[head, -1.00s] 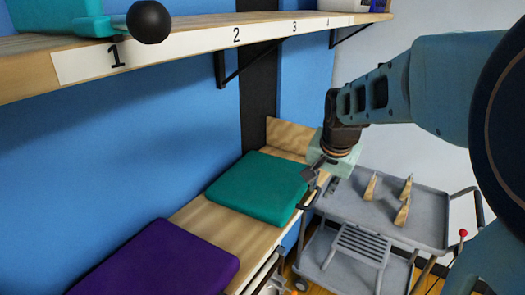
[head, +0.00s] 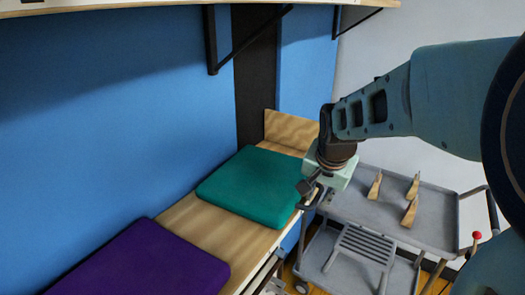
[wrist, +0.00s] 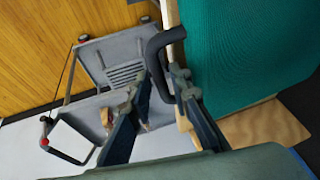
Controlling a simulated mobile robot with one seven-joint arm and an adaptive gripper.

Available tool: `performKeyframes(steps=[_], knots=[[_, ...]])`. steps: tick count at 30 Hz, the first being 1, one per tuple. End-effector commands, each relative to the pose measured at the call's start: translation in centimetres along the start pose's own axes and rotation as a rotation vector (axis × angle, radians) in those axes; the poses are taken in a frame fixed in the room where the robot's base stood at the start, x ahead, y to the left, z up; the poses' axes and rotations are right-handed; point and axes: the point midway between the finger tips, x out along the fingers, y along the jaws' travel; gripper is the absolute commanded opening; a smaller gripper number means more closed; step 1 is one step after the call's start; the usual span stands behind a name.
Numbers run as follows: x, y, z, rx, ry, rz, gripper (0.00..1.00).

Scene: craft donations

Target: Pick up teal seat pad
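The teal seat pad (head: 250,187) lies flat on a wooden bench (head: 225,232) along the blue wall. In the wrist view the teal pad (wrist: 245,50) fills the upper right, just right of the right finger. My gripper (head: 309,190) hangs by the pad's right edge, over the bench's front edge. In the wrist view my gripper (wrist: 160,85) has its fingers apart with no pad between them. A dark curved handle shows behind the gap. I cannot tell whether a finger touches the pad or the bench.
A purple pad (head: 145,262) lies nearer on the same bench. A grey cart (head: 430,215) with several wooden pointed pieces stands right of the bench, close to my gripper. A wooden shelf (head: 120,10) with brackets hangs above. Bare bench lies between the pads.

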Motion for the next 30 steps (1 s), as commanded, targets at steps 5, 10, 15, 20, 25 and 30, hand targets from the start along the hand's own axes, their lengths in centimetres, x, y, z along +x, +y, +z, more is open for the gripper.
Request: performKeyframes(steps=[5, 10, 15, 20, 25, 30], knots=[[0.0, 0.0, 0.0, 0.0, 0.0, 0.0, 0.01], [0.0, 0.0, 0.0, 0.0, 0.0, 0.0, 0.0], [-0.1, -0.1, -0.1, 0.001, 0.002, -0.001, 0.0], [-0.1, -0.1, -0.1, 0.001, 0.002, -0.001, 0.0], [-0.7, -0.2, -0.5, 0.001, 0.002, -0.002, 0.0], [-2.1, -0.5, -1.4, 0.002, 0.002, -0.002, 0.0]])
